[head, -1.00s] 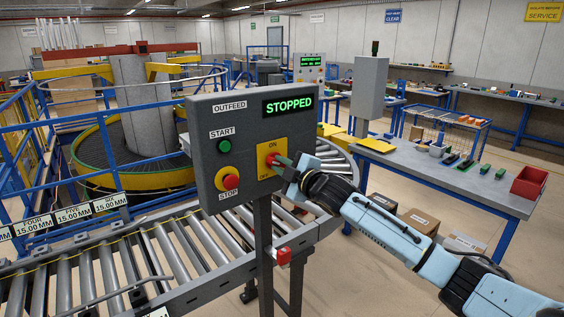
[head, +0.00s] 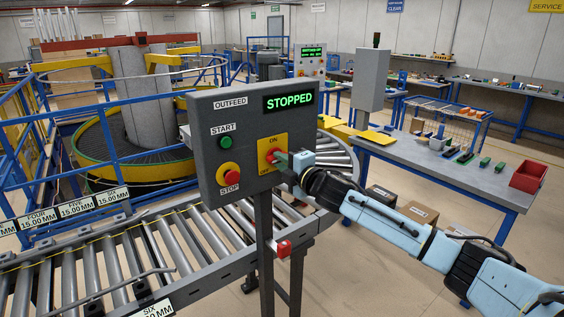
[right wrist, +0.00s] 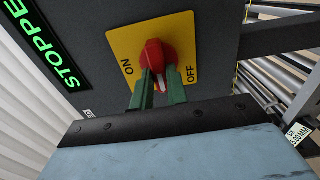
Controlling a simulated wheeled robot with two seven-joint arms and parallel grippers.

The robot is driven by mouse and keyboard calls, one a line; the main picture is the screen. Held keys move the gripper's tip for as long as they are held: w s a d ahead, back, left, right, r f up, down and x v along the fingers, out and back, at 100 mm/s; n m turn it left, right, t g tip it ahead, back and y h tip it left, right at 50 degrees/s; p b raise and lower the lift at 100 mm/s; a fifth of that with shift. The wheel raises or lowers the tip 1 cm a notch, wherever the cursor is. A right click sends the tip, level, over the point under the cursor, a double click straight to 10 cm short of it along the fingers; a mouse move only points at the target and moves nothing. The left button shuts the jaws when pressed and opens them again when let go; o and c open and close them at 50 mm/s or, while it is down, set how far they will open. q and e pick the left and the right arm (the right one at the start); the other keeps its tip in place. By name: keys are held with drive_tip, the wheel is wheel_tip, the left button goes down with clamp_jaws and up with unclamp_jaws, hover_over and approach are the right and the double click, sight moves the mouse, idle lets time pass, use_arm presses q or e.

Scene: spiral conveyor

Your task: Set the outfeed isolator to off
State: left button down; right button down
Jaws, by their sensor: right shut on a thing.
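The outfeed isolator is a red rotary knob (head: 269,156) on a yellow plate (head: 267,142) marked ON and OFF. It sits on the right side of the grey OUTFEED panel (head: 222,118), whose display (head: 289,98) reads STOPPED. My right gripper (head: 278,159) is shut on the knob. In the right wrist view its green fingers (right wrist: 157,88) lie on either side of the red knob (right wrist: 153,54). The knob's white mark points between the ON and OFF labels, towards my palm. My left gripper is not in view.
A green START button (head: 225,143) and a red STOP button (head: 226,169) are on the panel's left half. A roller conveyor (head: 150,245) runs behind and below the panel. A grey workbench (head: 450,170) with a red bin (head: 528,176) stands to the right.

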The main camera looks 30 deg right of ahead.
drive_tip(key=c, duration=1.4)
unclamp_jaws()
drive_tip(key=shift+s+d+b, duration=0.2)
drive_tip(key=shift+s+b, duration=0.45)
drive_tip(key=shift+s, duration=1.6)
drive_tip(key=shift+s+d+b, duration=0.15)
drive_tip(key=shift+s+b, duration=0.45)
drive_tip(key=shift+s, duration=1.6)
drive_tip(key=shift+s+d+b, duration=0.2)
drive_tip(key=shift+s+b, duration=0.45)
drive_tip(key=shift+s, duration=1.6)
